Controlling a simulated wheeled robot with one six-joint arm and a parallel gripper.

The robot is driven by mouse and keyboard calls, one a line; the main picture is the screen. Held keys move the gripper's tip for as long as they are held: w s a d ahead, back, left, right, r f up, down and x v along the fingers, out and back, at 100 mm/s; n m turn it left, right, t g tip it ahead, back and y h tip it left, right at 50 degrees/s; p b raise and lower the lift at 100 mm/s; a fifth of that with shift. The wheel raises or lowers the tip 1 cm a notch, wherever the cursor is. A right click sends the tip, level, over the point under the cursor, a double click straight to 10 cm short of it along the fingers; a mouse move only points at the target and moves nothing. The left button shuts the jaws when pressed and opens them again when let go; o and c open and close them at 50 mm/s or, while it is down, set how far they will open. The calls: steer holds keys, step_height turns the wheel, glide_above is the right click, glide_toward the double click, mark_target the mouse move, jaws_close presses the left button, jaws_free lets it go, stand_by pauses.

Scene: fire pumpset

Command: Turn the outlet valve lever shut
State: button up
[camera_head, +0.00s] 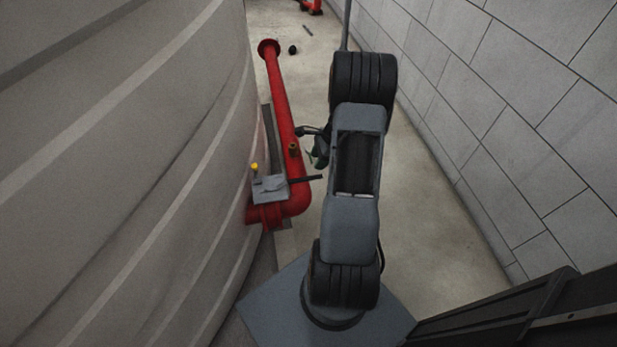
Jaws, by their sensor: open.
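A red pipe (279,95) runs along the tank's side and bends at its near end. A thin dark bar (306,179), which looks like the valve lever, sticks out to the right across the pipe near the bend. My gripper (309,145) is partly hidden behind my arm. It is open and shows just right of the pipe, farther away than the dark bar. It appears apart from the bar, and I see nothing between its fingers.
A large pale ribbed tank (120,170) fills the left. A grey box with a yellow knob (254,167) sits beside the pipe. A block wall (500,110) bounds the right. The floor (425,205) between arm and wall is clear. Small dark items lie farther back.

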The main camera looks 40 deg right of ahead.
mark_target(306, 178)
steer(key=b+x, duration=0.2)
steer(key=x, duration=0.7)
jaws_close()
stand_by(0.4)
